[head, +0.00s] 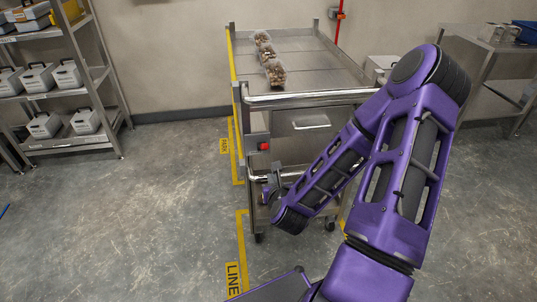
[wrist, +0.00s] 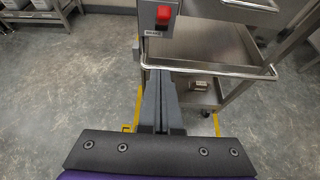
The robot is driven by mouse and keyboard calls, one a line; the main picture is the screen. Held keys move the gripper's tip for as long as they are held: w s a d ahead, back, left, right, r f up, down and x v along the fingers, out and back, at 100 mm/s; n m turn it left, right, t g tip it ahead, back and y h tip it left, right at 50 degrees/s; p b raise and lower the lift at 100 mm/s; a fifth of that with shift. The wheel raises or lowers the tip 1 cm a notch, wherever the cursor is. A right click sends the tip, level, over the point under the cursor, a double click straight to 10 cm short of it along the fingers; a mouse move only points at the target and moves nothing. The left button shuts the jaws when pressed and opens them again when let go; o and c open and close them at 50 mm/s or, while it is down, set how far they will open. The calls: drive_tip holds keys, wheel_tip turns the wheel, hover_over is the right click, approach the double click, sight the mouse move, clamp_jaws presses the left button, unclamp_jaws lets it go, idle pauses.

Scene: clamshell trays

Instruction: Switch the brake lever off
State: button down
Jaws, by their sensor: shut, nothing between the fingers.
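The brake lever (wrist: 164,14) is a small red piece on a grey box with a "BRAKE" label, at the top of the wrist view. In the head view the red lever (head: 264,146) sits at the left front corner of the steel cart (head: 305,95). My gripper (wrist: 160,73) is shut and empty. Its fingertips appear below the lever box in the wrist view, apart from the red piece.
The cart carries clamshell trays (head: 275,73) on top and has a front rail (wrist: 215,69). A shelf rack (head: 100,85) with grey boxes stands left. A steel table (head: 485,60) is at right. The floor (head: 150,200) left of the cart is clear.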

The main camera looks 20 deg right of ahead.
sight(263, 147)
drive_tip(key=w+d+f, duration=0.1)
drive_tip(key=w+d, duration=0.2)
drive_tip(key=w, duration=0.8)
drive_tip(key=shift+f+b, duration=0.15)
drive_tip(key=shift+b, duration=0.2)
drive_tip(key=shift+d, duration=0.1)
drive_tip(key=shift+w+r+g+p, duration=0.2)
drive_tip(key=shift+r+g+p, duration=0.25)
drive_tip(key=shift+p, duration=0.4)
